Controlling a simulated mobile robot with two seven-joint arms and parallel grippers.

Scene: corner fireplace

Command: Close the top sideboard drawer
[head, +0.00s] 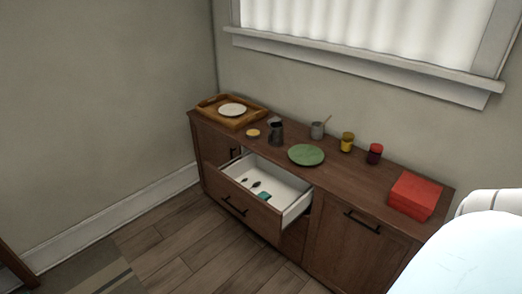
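The wooden sideboard (335,182) stands against the wall under the window. Its top drawer (246,208) is pulled out toward the room. The drawer has a white inside, a brown front and a dark bar handle (234,206). Two dark spoon-like items (251,183) and a small teal item (264,196) lie in it. Neither of my grippers shows in the head view.
On the sideboard top stand a wooden tray (258,119) with a white plate (232,110), a dark jug (275,132), a green plate (306,154), several cups and a red box (414,195). Wooden floor (190,240) in front of the drawer is clear.

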